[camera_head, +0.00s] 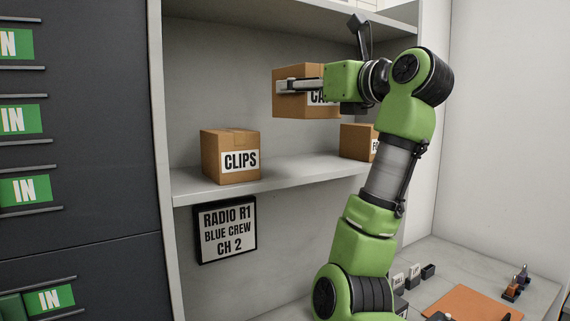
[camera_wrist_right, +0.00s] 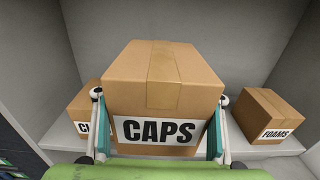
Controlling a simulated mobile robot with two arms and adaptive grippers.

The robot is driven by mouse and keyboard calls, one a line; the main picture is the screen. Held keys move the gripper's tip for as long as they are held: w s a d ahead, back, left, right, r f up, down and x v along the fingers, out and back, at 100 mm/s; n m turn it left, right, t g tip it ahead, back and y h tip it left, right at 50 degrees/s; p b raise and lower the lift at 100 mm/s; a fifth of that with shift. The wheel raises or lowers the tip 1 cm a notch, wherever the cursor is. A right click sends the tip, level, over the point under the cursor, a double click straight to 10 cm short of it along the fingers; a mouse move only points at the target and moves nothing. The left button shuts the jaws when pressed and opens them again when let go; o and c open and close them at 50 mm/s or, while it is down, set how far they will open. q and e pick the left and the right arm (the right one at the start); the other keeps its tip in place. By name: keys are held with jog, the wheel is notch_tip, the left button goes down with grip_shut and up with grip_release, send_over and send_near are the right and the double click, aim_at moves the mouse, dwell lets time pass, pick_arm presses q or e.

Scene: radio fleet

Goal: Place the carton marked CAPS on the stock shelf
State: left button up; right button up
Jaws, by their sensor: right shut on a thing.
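The brown carton marked CAPS (camera_head: 297,104) is held up in front of the stock shelf (camera_head: 280,178), above its board, in the gap between two other cartons. My right gripper (camera_head: 300,86) is shut on it. In the right wrist view the CAPS carton (camera_wrist_right: 163,90) sits upright between the two fingers (camera_wrist_right: 160,125), its label facing the camera. The carton marked CLIPS (camera_head: 230,156) stands on the shelf at the left. A carton partly hidden by my arm (camera_head: 355,142) stands at the right; the right wrist view shows it is marked FOAMS (camera_wrist_right: 266,115). My left gripper is not in view.
A sign reading RADIO R1 BLUE CREW CH 2 (camera_head: 227,229) hangs below the shelf board. A dark cabinet with green IN labels (camera_head: 80,150) stands at the left. A worktop with an orange mat (camera_head: 470,304) and small items lies at the lower right.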

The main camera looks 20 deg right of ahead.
jog(key=shift+w+a, duration=0.25)
jog(key=shift+w, duration=0.15)
jog(key=shift+w+d+p, duration=0.25)
jog(key=shift+w+p, duration=0.05)
jog(key=shift+p, duration=0.2)
jog(key=w+d+f+p, duration=0.2)
jog(key=w+f+p, duration=0.1)
jog(key=f, duration=0.1)
jog(key=w+d+f+p, duration=0.3)
jog(key=f, duration=0.1)
jog(key=w+d+f+p, duration=0.2)
jog(key=w+f+p, duration=0.1)
jog(key=f, duration=0.1)
jog(key=shift+w+d, duration=0.25)
jog(key=shift+d, duration=0.15)
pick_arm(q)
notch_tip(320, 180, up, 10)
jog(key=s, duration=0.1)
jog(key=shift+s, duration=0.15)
pick_arm(e)
jog(key=shift+s+f, duration=0.1)
jog(key=shift+f, duration=0.1)
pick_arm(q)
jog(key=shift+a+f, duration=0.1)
pick_arm(e)
jog(key=shift+f, duration=0.1)
jog(key=o, duration=1.4)
jog(key=shift+f, duration=0.1)
jog(key=shift+c, duration=0.2)
